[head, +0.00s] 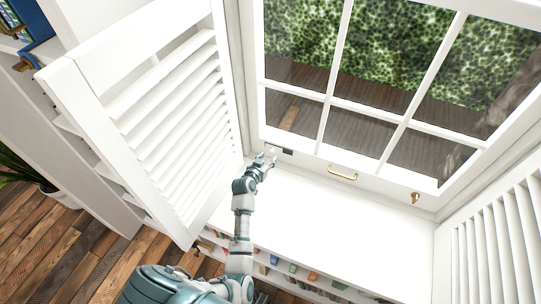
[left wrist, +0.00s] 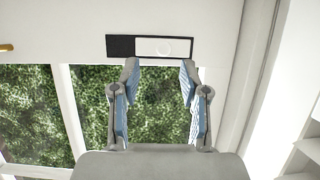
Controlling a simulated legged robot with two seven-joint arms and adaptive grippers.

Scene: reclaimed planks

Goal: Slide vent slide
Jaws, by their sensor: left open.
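The vent is a small dark slot (left wrist: 120,46) with a white slide (left wrist: 172,47) in the window's bottom frame. In the left wrist view the slide covers the right part, with the dark part bare at left. The slide has a small round mark near its middle. In the head view the vent's dark part (head: 287,151) shows just beyond my gripper. My left gripper (head: 265,161) is open and empty. In the left wrist view its two fingertips (left wrist: 160,66) stand apart just below the slide; I cannot tell whether they touch it. My right gripper is not in view.
The window (head: 370,95) has white bars and a brass handle (head: 342,174), with a brass latch (head: 415,197) to its right. A louvred shutter (head: 170,110) stands left of my arm, another (head: 500,245) at right. The white sill (head: 340,215) is clear. Shelved books sit below it.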

